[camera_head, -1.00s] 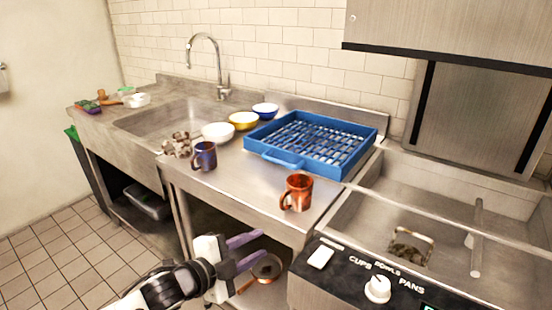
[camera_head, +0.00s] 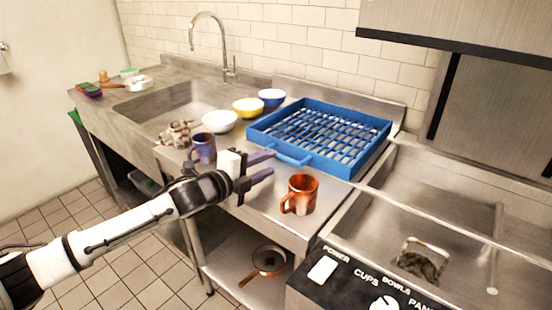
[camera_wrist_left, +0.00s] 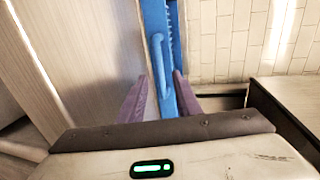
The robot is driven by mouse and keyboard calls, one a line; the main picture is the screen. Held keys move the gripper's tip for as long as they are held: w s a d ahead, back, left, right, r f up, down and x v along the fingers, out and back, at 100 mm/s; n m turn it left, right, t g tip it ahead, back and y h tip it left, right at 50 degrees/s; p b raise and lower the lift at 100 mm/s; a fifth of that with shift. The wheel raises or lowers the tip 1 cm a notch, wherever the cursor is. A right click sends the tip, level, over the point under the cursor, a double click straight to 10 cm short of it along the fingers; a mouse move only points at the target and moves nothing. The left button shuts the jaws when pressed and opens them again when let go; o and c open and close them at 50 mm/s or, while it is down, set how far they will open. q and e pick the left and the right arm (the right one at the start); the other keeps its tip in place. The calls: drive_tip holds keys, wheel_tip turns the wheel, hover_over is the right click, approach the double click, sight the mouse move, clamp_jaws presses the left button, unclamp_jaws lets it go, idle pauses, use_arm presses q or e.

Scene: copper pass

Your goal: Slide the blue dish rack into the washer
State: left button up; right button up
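The blue dish rack (camera_head: 378,150) sits flat and empty on the steel counter, with a handle (camera_head: 292,158) on its front side. The washer (camera_head: 470,215) is the open steel bay to its right, with a raised hood (camera_head: 490,120). My left gripper (camera_head: 273,164) is open over the counter's front edge, its purple fingers pointing at the rack handle. In the left wrist view the rack (camera_wrist_left: 153,20) and its handle lie ahead of the open fingers (camera_wrist_left: 158,92), and I see nothing held. My right gripper is not in view.
A copper mug (camera_head: 300,194) stands close to the right of my left gripper, and a dark blue mug (camera_head: 203,148) stands to its left. White (camera_head: 219,121), yellow (camera_head: 248,107) and blue (camera_head: 272,97) bowls stand left of the rack. A control panel (camera_head: 350,285) fronts the washer.

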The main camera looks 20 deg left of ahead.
sight(280, 158)
use_arm(q)
drive_tip(key=shift+x, duration=2.1)
clamp_jaws()
